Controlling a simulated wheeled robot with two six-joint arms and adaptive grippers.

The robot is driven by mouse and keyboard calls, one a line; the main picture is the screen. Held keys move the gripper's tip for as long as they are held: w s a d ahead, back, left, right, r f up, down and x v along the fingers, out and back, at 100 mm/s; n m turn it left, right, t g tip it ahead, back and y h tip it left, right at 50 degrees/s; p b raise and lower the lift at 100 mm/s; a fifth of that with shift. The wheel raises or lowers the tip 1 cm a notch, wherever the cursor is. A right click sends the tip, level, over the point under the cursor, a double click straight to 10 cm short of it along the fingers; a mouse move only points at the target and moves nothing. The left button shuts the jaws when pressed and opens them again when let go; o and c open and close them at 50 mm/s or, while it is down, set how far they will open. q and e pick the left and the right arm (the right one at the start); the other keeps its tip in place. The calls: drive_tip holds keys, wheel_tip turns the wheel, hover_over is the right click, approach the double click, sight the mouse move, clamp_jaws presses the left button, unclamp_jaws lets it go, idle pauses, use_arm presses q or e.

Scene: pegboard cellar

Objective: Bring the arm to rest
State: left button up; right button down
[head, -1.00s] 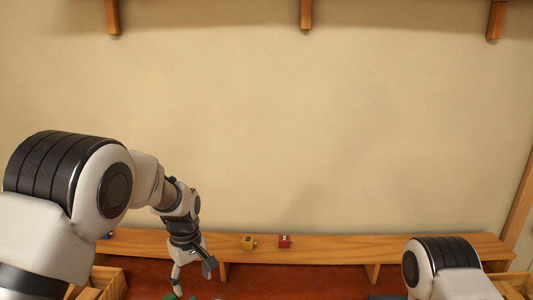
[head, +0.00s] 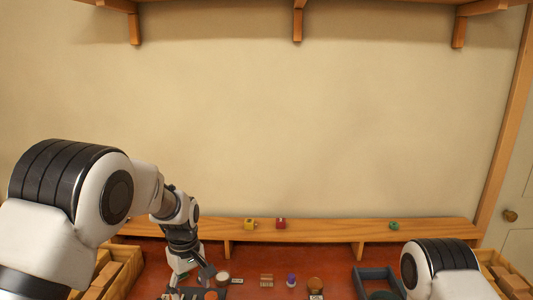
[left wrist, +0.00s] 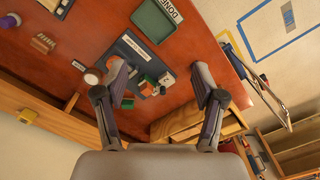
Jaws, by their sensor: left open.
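My left gripper (head: 188,279) hangs down over the left part of the red table (head: 245,260) in the head view. In the left wrist view its two fingers (left wrist: 162,78) stand wide apart with nothing held between them. The fingers look to be above these pieces; I cannot tell how far. Only the upper part of my right arm shows, at the lower right of the head view; its gripper is out of frame.
A wooden ledge (head: 330,231) behind the table carries a yellow block (head: 250,224), a red block (head: 281,223) and a green piece (head: 394,226). Wooden crates stand left (head: 128,262) and right (head: 499,262). A tray marked DONE (left wrist: 174,12) lies beyond the board.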

use_arm(q)
wheel_tip(320, 180, down, 10)
drive_tip(key=s+a+g+b, duration=0.1)
drive_tip(key=s+g+b, duration=0.1)
drive_tip(key=s+a+f+g+b, duration=0.2)
drive_tip(key=s+f+b, duration=0.1)
drive_tip(key=s+f, duration=0.65)
drive_tip(key=s+a+f+g+b, duration=0.1)
drive_tip(key=s+a+f+b, duration=0.1)
drive_tip(key=s+f, duration=0.75)
drive_tip(key=s+a+f+m+t+b, duration=0.1)
drive_tip(key=s+f+m, duration=0.2)
drive_tip(key=s, duration=0.5)
drive_tip(key=s+a+f+m+t+b, duration=0.1)
drive_tip(key=s+f+m+b, duration=0.2)
drive_tip(key=s, duration=0.6)
drive_tip(key=w+t, duration=0.1)
drive_tip(key=w+m+t+p, duration=0.1)
drive_tip(key=w+m+t, duration=0.1)
drive_tip(key=w, duration=0.1)
drive_tip(key=shift+w+a+f, duration=0.1)
drive_tip(key=shift+f, duration=0.2)
use_arm(e)
wheel_tip(320, 180, down, 10)
drive_tip(key=shift+w+f, duration=0.15)
drive_tip(key=shift+w, duration=0.3)
